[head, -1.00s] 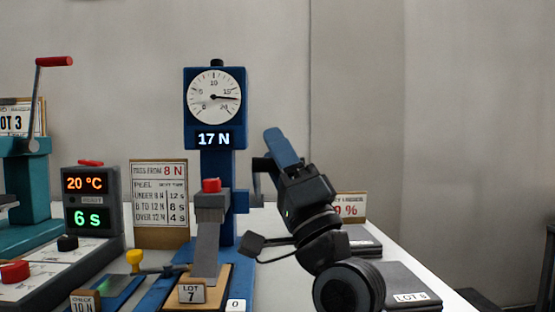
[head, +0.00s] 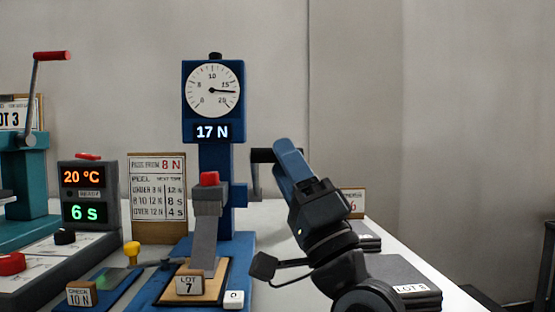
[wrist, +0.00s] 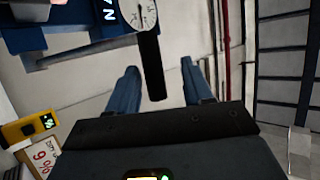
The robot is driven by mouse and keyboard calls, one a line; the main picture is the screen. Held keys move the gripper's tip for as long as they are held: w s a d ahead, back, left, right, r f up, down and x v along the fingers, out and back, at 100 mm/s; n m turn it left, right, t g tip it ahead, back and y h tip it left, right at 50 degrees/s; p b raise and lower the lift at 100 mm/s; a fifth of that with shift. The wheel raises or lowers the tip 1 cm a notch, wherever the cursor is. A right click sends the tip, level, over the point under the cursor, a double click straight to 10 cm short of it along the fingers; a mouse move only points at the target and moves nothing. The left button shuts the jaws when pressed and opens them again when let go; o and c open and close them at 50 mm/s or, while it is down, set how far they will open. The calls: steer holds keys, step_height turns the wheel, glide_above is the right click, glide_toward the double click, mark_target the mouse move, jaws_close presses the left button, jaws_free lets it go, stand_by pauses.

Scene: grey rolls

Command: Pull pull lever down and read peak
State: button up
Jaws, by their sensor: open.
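The blue peel tester (head: 215,165) stands upright with a round dial (head: 212,91) on top. Its needle points a little past 15, and the display (head: 212,132) below reads 17 N. The black pull lever (head: 262,155) sticks out from the right side of the column, with its grip up at dial-display height. My gripper (head: 284,148) is just right of the lever, its blue fingers pointing up and left. In the wrist view the lever (wrist: 151,65) lies between the two open fingers, with gaps on both sides.
A peel chart (head: 157,190) and a timer box (head: 88,195) reading 20 °C and 6 s stand to the left. A teal press (head: 22,170) with a red-handled lever is at far left. Dark LOT 8 slabs (head: 400,275) lie on the table at right, by my arm.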

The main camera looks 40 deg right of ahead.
steer(key=b+v, duration=0.1)
steer(key=v, duration=0.2)
steer(key=shift+s+f, duration=0.25)
stand_by(0.4)
